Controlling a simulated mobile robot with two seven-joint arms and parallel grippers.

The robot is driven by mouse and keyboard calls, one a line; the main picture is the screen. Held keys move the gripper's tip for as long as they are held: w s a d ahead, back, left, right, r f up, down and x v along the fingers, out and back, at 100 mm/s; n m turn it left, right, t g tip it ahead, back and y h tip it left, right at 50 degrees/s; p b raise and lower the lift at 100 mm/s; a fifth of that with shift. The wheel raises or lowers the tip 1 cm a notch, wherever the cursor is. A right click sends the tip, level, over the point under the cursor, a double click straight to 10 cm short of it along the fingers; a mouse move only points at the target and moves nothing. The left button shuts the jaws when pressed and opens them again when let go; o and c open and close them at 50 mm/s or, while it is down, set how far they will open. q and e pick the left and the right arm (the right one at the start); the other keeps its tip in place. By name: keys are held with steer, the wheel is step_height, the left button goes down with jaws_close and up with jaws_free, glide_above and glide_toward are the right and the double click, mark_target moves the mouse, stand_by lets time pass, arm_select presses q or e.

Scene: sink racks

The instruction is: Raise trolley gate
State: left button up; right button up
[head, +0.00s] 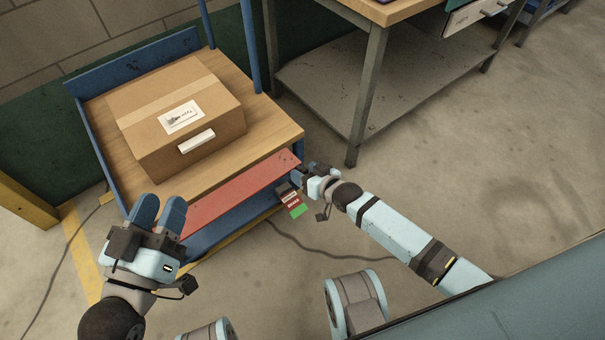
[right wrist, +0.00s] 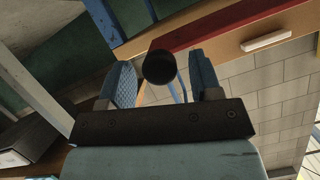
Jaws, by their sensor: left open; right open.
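The trolley gate is a red panel (head: 235,197) along the front edge of the blue trolley (head: 120,70). It is low, beneath the level of the wooden deck. My left gripper (head: 160,210) is open and empty, just in front of the gate's left end. My right gripper (head: 301,172) is at the gate's right end, small and partly hidden by its own wrist. In the right wrist view its fingers are apart, with a round black knob (right wrist: 158,67) showing between them. I cannot tell whether they touch it. A red strip (right wrist: 225,24) runs behind.
A cardboard box (head: 175,115) with a white label sits on the trolley deck. Red and green tags (head: 294,204) hang below the gate near my right gripper. A metal-legged workbench (head: 365,90) stands behind to the right. The floor at right is clear.

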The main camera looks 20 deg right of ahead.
steer(key=shift+w+a+f, duration=0.25)
steer(key=shift+w+a, duration=0.1)
steer(key=shift+w, duration=0.25)
arm_select(q)
steer(key=shift+f, duration=0.45)
